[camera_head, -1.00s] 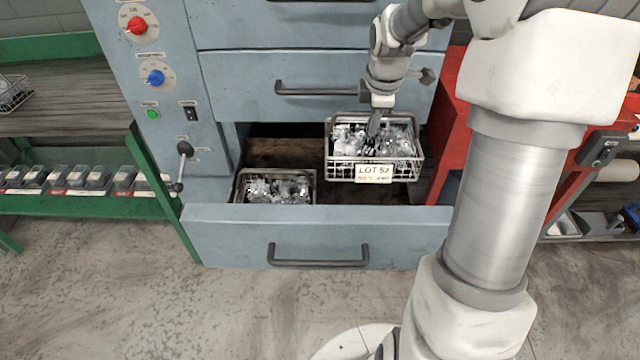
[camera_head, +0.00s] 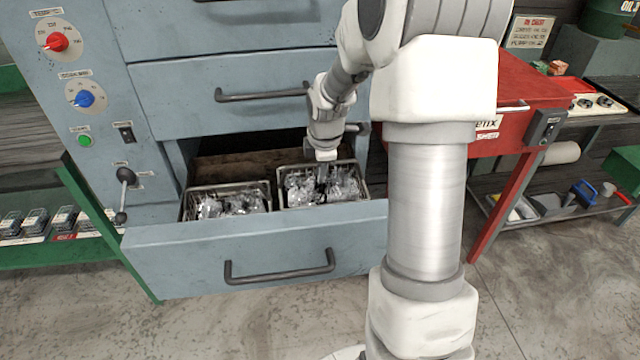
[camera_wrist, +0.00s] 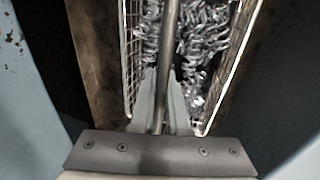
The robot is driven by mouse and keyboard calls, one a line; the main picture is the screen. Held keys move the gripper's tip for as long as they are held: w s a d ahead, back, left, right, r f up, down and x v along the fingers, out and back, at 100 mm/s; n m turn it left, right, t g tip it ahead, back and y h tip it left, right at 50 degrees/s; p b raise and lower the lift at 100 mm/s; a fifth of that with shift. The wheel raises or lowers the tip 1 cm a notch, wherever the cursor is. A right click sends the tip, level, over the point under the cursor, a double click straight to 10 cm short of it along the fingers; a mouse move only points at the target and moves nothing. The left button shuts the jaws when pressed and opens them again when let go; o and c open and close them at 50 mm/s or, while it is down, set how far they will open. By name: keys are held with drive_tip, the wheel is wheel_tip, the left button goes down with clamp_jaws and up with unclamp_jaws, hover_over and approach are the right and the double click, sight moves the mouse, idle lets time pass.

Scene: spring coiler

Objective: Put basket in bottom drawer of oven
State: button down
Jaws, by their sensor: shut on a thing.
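The basket (camera_head: 279,190) is a wire basket full of shiny metal springs. It sits low inside the open bottom drawer (camera_head: 190,252) of the blue-grey oven (camera_head: 230,65), on the right side. My gripper (camera_head: 322,176) reaches down into it from above. In the wrist view my gripper (camera_wrist: 160,95) has both fingers closed around a metal bar that runs along the middle of the basket (camera_wrist: 237,62). Whether the basket's underside touches the drawer floor is hidden.
Another spring-filled basket (camera_head: 228,187) stands in the drawer's left side, close beside the held one. A lever (camera_head: 125,176) sticks out at the left. The floor in front is clear.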

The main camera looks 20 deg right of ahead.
sight(323, 194)
drive_tip(key=shift+f+b, duration=0.3)
drive_tip(key=shift+f, duration=1.2)
drive_tip(key=shift+f, duration=0.1)
drive_tip(key=c, duration=0.9)
unclamp_jaws()
drive_tip(key=p+v, duration=0.3)
drive_tip(key=v, duration=0.9)
drive_tip(key=shift+a, duration=0.1)
